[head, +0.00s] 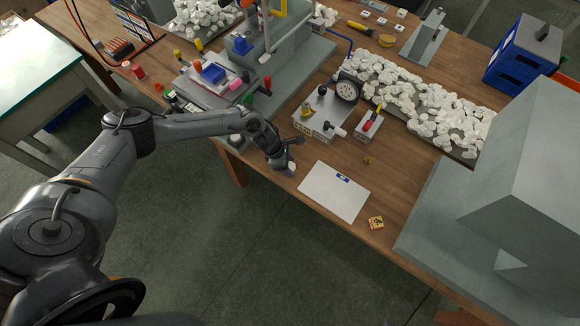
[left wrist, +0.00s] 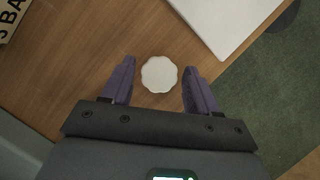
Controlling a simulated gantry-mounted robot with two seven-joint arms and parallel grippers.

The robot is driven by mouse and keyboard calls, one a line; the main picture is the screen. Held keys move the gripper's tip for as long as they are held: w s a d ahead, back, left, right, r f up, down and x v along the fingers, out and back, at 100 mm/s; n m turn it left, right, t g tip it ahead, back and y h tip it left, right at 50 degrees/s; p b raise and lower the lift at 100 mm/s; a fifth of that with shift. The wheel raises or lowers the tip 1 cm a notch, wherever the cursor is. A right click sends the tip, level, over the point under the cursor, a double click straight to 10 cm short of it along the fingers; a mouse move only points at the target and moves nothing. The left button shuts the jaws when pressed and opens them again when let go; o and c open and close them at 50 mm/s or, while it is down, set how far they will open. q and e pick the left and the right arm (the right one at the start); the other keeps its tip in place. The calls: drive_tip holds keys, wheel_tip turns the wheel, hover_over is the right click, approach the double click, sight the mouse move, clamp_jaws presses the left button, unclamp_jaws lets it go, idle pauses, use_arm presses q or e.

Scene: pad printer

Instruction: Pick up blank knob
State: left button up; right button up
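A blank white knob (left wrist: 159,75) with a scalloped rim sits on the wooden table in the left wrist view. My left gripper (left wrist: 158,88) is open, with one purple finger on each side of the knob and a visible gap to each. In the head view my left gripper (head: 284,162) points down near the table's front edge, left of a white sheet; it mostly hides the knob there. I cannot tell the exact height of the fingertips above the table. My right gripper is not in view.
The white sheet (head: 334,192) lies close by on the right. A dial gauge (head: 347,88) and a block with red and yellow parts (head: 369,124) stand behind. Piles of white knobs (head: 425,105) fill a tray farther back. A large grey machine (head: 530,170) stands at right.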

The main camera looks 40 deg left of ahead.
use_arm(q)
drive_tip(key=c, duration=0.8)
drive_tip(key=shift+r, duration=0.1)
